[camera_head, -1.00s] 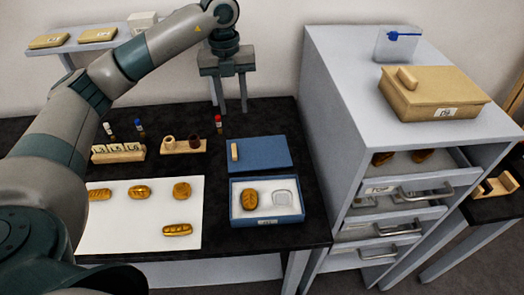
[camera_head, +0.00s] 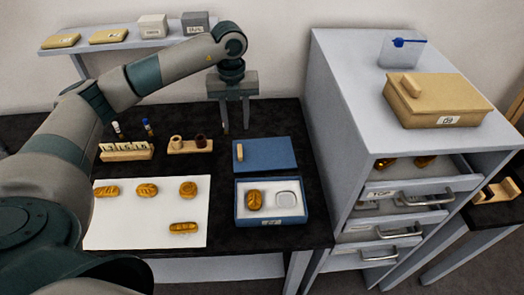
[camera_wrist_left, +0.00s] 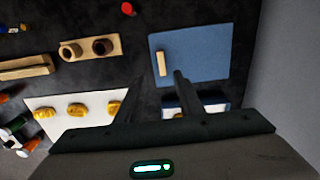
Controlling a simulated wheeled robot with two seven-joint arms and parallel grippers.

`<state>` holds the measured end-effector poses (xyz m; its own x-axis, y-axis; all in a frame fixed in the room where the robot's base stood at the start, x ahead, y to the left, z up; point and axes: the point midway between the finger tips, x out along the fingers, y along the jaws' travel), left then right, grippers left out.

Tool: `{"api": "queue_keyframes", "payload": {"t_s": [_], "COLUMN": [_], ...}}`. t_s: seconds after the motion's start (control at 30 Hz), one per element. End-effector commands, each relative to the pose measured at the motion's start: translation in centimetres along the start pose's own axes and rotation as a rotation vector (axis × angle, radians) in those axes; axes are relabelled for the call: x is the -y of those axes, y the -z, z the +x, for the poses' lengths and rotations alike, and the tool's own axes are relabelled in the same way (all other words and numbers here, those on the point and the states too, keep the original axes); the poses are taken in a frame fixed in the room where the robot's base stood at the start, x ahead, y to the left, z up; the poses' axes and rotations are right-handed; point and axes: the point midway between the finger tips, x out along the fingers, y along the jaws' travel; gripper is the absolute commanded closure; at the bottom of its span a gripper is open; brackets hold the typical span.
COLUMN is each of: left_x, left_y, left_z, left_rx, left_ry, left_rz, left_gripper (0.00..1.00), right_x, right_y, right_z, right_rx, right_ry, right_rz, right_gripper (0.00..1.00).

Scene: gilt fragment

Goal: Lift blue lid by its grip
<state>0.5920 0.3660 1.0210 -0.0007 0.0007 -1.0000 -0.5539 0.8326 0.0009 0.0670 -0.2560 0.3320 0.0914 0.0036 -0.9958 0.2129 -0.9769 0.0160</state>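The flat blue lid (camera_head: 272,155) lies on the black table just behind the blue box; it also shows in the wrist view (camera_wrist_left: 205,52). Its light wooden grip (camera_head: 239,152) is a short upright bar near the lid's left edge, also seen in the wrist view (camera_wrist_left: 161,63). My left gripper (camera_head: 235,131) points down above the table, behind and above the grip, with nothing between its fingers. In the wrist view its two fingers (camera_wrist_left: 160,78) are apart, with the grip showing between and beyond their tips. My right gripper is not in view.
The open blue box (camera_head: 272,222) holds a gilt piece and a clear dish. A white mat (camera_head: 150,232) with several gilt pieces lies left. A wooden holder (camera_head: 190,147) stands left of the lid. The grey drawer cabinet (camera_head: 345,125) rises close on the right.

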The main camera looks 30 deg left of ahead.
Motion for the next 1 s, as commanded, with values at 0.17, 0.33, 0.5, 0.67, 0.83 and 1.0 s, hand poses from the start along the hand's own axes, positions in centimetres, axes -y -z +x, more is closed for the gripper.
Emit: {"api": "queue_keyframes", "payload": {"t_s": [0.17, 0.33, 0.5, 0.67, 0.83, 1.0], "left_x": [0.0, 0.1, 0.1, 0.1, 0.1, 0.1], "left_y": [0.1, 0.1, 0.1, 0.0, 0.1, 0.2], "left_z": [2.9, 4.9, 5.6, 5.6, 5.7, 6.6], "left_rx": [-0.004, -0.002, 0.000, 0.000, 0.000, -0.003], "left_ry": [-0.001, 0.000, 0.001, 0.001, 0.001, -0.001], "left_rz": [0.000, 0.001, 0.001, 0.001, 0.001, 0.000], "left_gripper": [0.66, 0.66, 0.66, 0.66, 0.66, 0.66], "right_x": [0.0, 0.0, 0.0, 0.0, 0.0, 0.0], "right_y": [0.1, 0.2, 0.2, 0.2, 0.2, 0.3], "right_z": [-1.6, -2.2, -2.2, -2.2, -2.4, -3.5], "right_rx": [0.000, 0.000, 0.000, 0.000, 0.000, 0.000], "right_ry": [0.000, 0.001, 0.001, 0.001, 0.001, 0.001], "right_rz": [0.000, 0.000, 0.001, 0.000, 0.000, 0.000], "right_gripper": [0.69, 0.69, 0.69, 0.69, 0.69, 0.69]}}
